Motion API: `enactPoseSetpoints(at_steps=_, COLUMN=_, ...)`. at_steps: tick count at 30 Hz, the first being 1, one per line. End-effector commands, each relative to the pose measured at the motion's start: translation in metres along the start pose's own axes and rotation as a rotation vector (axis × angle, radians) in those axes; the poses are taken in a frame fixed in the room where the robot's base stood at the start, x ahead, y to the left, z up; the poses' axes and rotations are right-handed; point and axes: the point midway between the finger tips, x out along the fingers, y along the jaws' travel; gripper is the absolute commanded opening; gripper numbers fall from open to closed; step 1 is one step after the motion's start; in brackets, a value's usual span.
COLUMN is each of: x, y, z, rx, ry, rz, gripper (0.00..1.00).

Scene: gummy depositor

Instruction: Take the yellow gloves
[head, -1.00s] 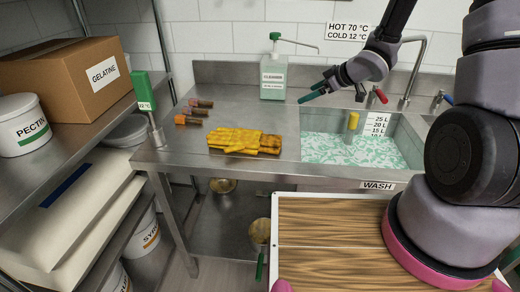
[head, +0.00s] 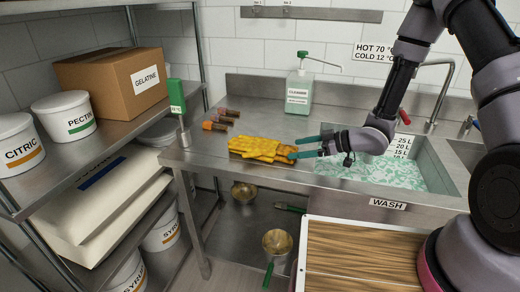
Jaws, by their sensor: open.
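The yellow gloves (head: 258,147) lie stacked flat on the steel counter (head: 215,172), near its front edge and left of the sink. My gripper (head: 304,147) has green-tipped fingers that point left. It is open, with its fingertips at the right end of the gloves. I cannot tell whether the fingers touch the gloves or hover just above them. Nothing is held.
A cleanser pump bottle (head: 298,92) stands behind the gloves. The wash sink (head: 385,172) with foamy water is at right. A shelf rack (head: 120,130) stands at far left.

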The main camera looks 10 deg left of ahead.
Motion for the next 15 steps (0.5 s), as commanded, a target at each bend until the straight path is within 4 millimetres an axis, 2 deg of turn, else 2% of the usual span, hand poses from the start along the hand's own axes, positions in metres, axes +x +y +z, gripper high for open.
enactPoseSetpoints(at_steps=3, x=0.021, y=0.002, z=0.001, rx=-0.003, ry=-0.001, rz=-0.004, gripper=1.00)
enactPoseSetpoints(at_steps=7, x=0.037, y=0.002, z=0.001, rx=-0.002, ry=0.000, rz=-0.003, gripper=1.00)
enactPoseSetpoints(at_steps=15, x=0.043, y=0.003, z=0.000, rx=-0.001, ry=0.000, rz=0.000, gripper=1.00)
